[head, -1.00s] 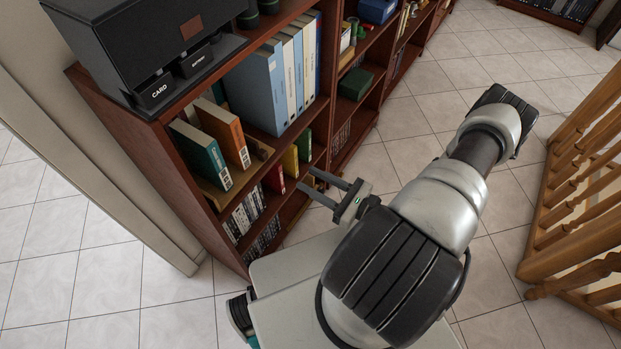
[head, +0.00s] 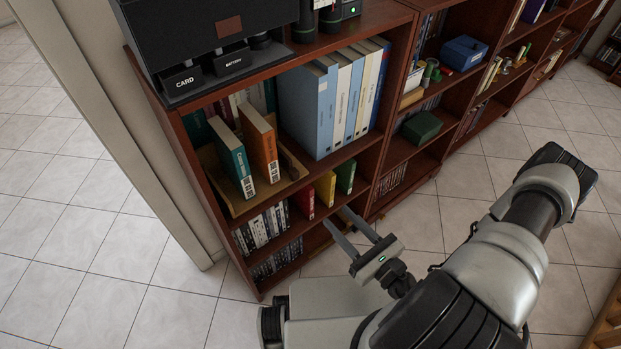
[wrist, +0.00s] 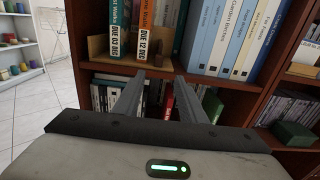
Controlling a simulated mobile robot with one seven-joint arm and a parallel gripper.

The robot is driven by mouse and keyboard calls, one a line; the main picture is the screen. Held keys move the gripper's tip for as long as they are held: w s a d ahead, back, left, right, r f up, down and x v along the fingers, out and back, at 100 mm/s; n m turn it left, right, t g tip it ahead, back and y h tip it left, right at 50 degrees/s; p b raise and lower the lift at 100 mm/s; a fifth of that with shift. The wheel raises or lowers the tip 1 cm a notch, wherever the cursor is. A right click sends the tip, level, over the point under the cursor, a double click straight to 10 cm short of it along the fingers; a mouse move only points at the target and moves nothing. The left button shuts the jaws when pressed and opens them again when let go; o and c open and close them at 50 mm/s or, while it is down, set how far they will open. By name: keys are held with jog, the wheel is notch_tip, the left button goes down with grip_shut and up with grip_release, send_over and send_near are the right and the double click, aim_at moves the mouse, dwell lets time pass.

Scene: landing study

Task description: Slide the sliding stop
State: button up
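A tan wooden holder (head: 213,182) on the upper shelf carries a teal book (head: 231,158) and an orange book (head: 259,146). An upright wooden piece at its right end (head: 291,163) looks like the sliding stop, but I cannot be sure. My gripper (head: 334,215) is open and empty, in front of the bookcase. In the wrist view its fingers (wrist: 159,77) point at the bookcase, below the labelled books; no contact shows.
The bookcase (head: 337,172) holds large blue and white binders (head: 308,108) right of the holder. Red, yellow and green books (head: 325,188) stand on the shelf below. A black box with CARD and BATTERY slots (head: 210,45) is on top. Tiled floor (head: 150,300) is clear at left.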

aim_at(296, 174)
jog(key=b+x, duration=0.2)
jog(key=x, duration=1.5)
jog(key=shift+w+a, duration=0.1)
jog(key=shift+a, duration=0.15)
grip_shut()
